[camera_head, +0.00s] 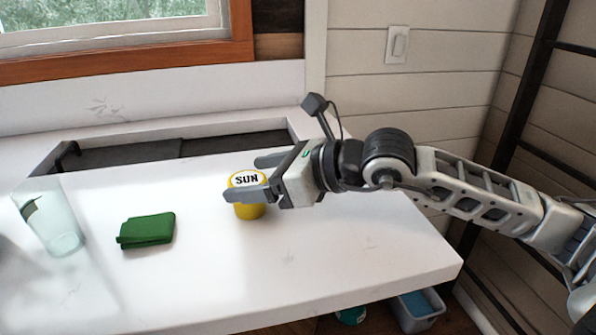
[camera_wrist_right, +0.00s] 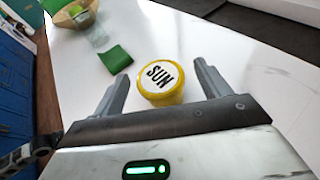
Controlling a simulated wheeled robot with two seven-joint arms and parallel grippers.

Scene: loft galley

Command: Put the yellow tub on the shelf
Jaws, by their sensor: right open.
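The yellow tub (camera_head: 250,211) stands upright on the white counter, with a white lid top marked SUN. My right gripper (camera_head: 246,178) is open around it, one finger in front and one behind in the head view. The front finger hides part of the tub in the head view. No shelf can be made out clearly. My left gripper is not in view.
A folded green cloth (camera_head: 147,230) lies left of the tub, and it also shows in the right wrist view (camera_wrist_right: 115,60). A clear glass (camera_head: 52,222) stands further left. A dark recess (camera_head: 125,155) runs behind. The counter (camera_head: 330,250) is bare at the front right.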

